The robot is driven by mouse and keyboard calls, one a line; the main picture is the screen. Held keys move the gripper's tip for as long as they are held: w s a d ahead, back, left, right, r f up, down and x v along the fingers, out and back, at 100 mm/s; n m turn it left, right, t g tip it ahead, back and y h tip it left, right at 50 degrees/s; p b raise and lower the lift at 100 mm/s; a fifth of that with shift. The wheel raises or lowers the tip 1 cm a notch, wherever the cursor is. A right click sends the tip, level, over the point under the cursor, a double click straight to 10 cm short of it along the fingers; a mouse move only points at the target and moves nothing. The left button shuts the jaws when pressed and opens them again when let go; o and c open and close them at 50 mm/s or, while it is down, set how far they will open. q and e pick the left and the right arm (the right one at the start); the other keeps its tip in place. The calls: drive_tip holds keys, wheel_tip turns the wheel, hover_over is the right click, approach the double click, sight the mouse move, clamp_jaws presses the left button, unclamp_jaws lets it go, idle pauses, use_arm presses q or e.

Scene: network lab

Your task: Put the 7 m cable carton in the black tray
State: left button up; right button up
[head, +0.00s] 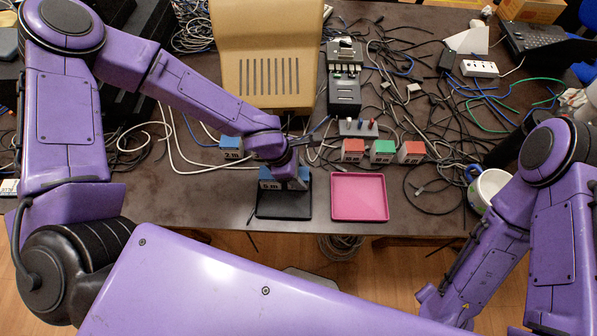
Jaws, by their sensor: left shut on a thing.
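The black tray (284,208) lies near the front edge of the table. My left gripper (290,172) is shut on a blue carton (272,185) over the back part of this tray. Its white label seems to read 5 m, but the print is small. I cannot tell whether the carton touches the tray floor. A second blue carton (231,155), seemingly marked 2 m, stands behind and to the left. A red carton (353,150), a green carton (382,151) and another red carton (411,153) stand to the right; their labels are unreadable. My right gripper's fingers are out of view.
A pink tray (359,197) lies empty just right of the black tray. A beige case (267,60) and a dark device (344,78) stand behind. Loose cables cover much of the table. A white mug (487,188) stands at the right near my right arm.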

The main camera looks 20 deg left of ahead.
use_arm(q)
drive_tip(key=o, duration=1.1)
drive_tip(key=shift+o, duration=0.2)
drive_tip(key=shift+r, duration=0.15)
drive_tip(key=p+v, duration=0.2)
drive_tip(key=v, duration=0.9)
drive_tip(key=shift+a+r, duration=0.25)
drive_tip(key=shift+r, duration=0.1)
drive_tip(key=shift+s, duration=0.15)
